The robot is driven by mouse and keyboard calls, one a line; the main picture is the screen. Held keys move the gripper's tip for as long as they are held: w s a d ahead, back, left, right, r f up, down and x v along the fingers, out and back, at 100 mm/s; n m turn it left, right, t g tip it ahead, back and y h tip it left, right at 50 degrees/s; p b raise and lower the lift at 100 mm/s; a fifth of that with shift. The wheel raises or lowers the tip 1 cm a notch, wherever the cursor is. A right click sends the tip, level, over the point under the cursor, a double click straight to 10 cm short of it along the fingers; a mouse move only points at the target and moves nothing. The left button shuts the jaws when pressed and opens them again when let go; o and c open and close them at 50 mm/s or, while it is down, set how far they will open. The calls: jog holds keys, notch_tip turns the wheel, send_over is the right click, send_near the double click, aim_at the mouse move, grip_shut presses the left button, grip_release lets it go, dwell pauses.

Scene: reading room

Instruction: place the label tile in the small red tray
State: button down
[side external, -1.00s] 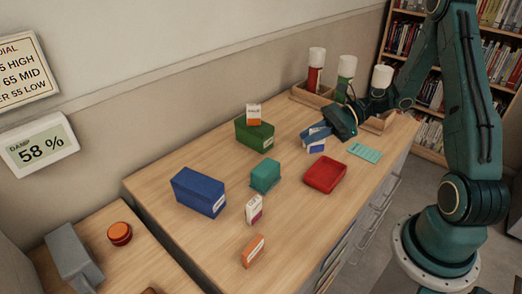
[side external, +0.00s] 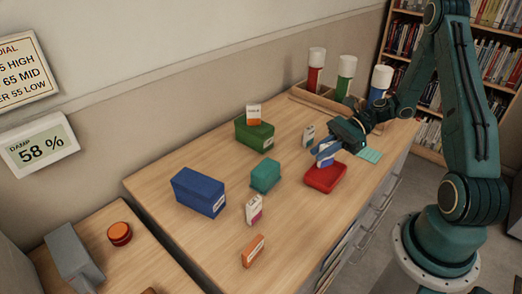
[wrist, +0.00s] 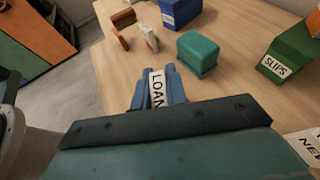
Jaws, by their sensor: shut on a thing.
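The label tile (wrist: 157,90) is white with the dark letters LOAN and stands between my blue fingers in the wrist view. My gripper (side external: 325,150) is shut on it. In the side view the tile's white and blue lower part (side external: 326,161) shows below the fingers, over the back part of the small red tray (side external: 323,181). The tray lies on the wooden table top, and its front part looks empty. I cannot tell whether the tile touches the tray. The tray does not show in the wrist view, where my gripper fills the lower part.
Another small upright tile (side external: 308,134) stands behind my gripper. A teal box (side external: 265,176), a green box (side external: 254,136) and a blue box (side external: 199,193) stand to the left. A pale teal card (side external: 370,154) lies right of the tray.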

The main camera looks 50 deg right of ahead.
aim_at(318, 165)
jog(key=shift+f, duration=2.35)
jog(key=shift+f, duration=0.6)
jog(key=c, duration=1.4)
grip_release()
jog(key=shift+r, duration=0.1)
jog(key=shift+r, duration=0.4)
jog(key=shift+s+d+r, duration=0.1)
jog(key=shift+d+r, duration=0.15)
jog(key=v, duration=0.7)
